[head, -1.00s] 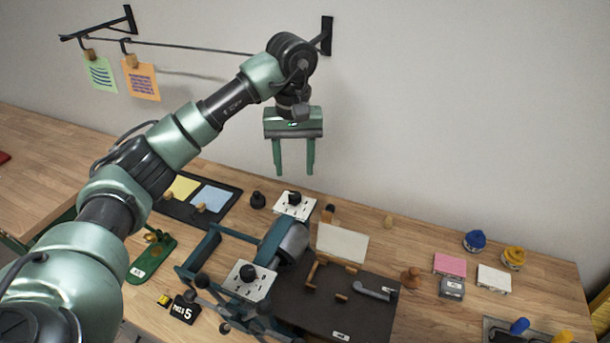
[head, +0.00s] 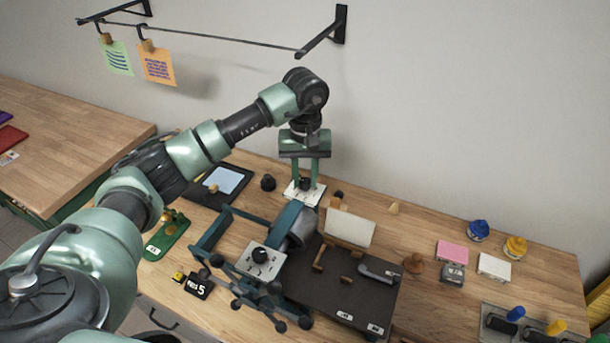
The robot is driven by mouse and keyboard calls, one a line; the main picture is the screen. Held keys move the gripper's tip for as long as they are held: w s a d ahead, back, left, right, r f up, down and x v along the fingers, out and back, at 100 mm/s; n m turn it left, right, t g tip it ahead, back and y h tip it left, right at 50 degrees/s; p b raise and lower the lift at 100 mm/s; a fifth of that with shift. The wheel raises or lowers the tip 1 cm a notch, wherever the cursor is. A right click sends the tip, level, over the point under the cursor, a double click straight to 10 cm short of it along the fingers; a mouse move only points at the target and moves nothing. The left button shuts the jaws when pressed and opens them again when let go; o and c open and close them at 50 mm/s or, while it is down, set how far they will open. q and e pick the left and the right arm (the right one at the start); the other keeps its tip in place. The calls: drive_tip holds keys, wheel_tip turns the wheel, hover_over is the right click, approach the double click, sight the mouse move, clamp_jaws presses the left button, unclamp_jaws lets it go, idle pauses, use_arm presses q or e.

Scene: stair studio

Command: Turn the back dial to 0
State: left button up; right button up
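The back dial (head: 305,183) is a black knob on a white marked plate (head: 292,195), behind the press-like frame on the bench. My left gripper (head: 305,183) points down over it, with its green fingers on either side of the knob. The fingers stand close together and look shut on the knob, which they partly hide. The knob's pointer and the plate's marks are too small to read. A similar front dial (head: 260,255) sits on a white plate nearer to me. My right gripper is out of view.
A teal frame with a roller (head: 294,226) and a dark spoked handle (head: 262,301) stands just in front. A tilted cream board (head: 348,228) stands to the right. A black sign (head: 199,284) shows 5.

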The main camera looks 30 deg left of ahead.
use_arm(q)
clamp_jaws()
